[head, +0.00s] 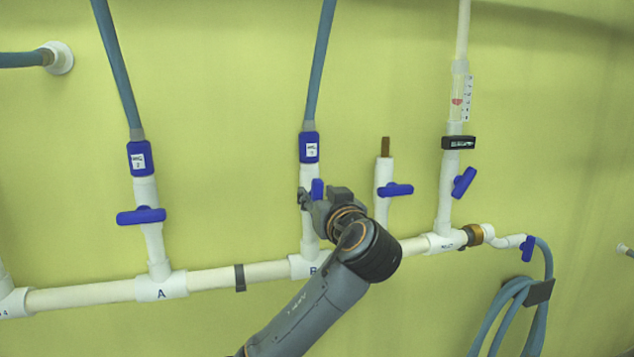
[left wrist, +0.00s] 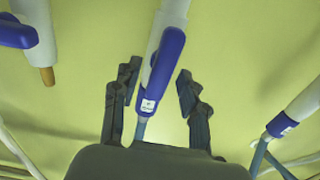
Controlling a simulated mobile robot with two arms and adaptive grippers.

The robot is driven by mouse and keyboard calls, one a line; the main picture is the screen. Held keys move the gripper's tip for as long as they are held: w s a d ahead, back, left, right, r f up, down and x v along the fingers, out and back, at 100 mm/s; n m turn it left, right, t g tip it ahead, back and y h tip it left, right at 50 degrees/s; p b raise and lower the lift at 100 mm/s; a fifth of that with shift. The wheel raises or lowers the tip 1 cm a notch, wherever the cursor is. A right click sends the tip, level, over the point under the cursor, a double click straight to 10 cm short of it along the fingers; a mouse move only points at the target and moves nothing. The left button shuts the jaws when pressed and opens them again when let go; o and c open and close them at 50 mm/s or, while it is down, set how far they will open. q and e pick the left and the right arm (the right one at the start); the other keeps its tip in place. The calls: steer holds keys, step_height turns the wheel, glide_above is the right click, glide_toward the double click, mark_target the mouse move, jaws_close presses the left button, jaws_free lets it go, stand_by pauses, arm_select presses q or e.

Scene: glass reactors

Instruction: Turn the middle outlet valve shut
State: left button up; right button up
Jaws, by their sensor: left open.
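The middle outlet valve is on the white riser marked B; its blue handle (head: 317,188) is partly hidden by my left gripper in the head view. In the left wrist view the blue handle (left wrist: 169,52) lies roughly along the pipe, above a blue labelled coupling (left wrist: 148,103). My left gripper (head: 319,196) is at the handle, its arm coming up from below. In the left wrist view its two fingers (left wrist: 157,78) are apart, one on each side of the handle and coupling, with gaps showing. I cannot tell whether either finger touches. My right gripper is not in view.
Riser A has a crosswise blue handle (head: 141,215). Close right of my gripper, a short stub has a crosswise blue handle (head: 397,190). Farther right are a tilted handle (head: 463,182) and a coiled hose (head: 510,305). A white horizontal pipe (head: 90,293) runs below.

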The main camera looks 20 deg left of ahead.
arm_select(q)
steer(key=shift+w+a, duration=0.35)
steer(key=shift+w, duration=0.15)
steer(key=shift+w+a, duration=0.1)
jaws_close()
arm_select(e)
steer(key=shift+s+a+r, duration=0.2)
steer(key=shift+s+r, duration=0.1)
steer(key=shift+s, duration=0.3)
